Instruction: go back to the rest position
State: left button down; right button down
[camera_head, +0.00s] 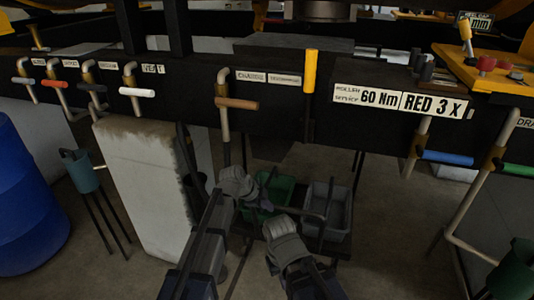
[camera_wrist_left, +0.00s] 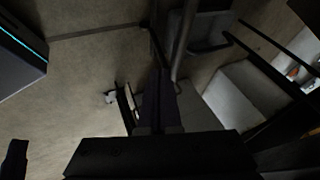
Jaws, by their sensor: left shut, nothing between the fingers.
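My left arm comes in from the lower left in the head view, and its gripper (camera_head: 264,196) is shut and empty, low in front of the green bin. In the left wrist view the left gripper (camera_wrist_left: 158,90) shows as dark fingers held together with nothing between them. My right arm comes up from the bottom just right of the left arm. Its wrist shows, but the fingers are too dark and small to read.
A green bin (camera_head: 283,190) and a grey bin (camera_head: 338,212) stand behind the grippers. A dark beam with valve handles, including a white handle (camera_head: 136,92) and a blue handle (camera_head: 446,158), crosses above. A concrete block (camera_head: 150,180) and a blue barrel (camera_head: 25,205) stand left.

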pick_arm(q)
jog(key=s+a+f+n+g+y, duration=0.35)
jog(key=s+a+n+y, duration=0.25)
jog(key=s+a+n, duration=1.35)
jog(key=s+d+m+y, duration=0.1)
jog(key=s+d, duration=0.2)
jog(key=d, duration=0.3)
jog(key=s+d+m, duration=0.2)
jog(key=s+d, duration=0.2)
jog(key=d, duration=0.2)
notch_tip(320, 180, up, 18)
jog(key=p, duration=1.7)
jog(key=shift+w+a+f+p, duration=0.2)
jog(key=shift+w+p, duration=0.05)
jog(key=shift+p, duration=0.1)
jog(key=shift+g, duration=0.25)
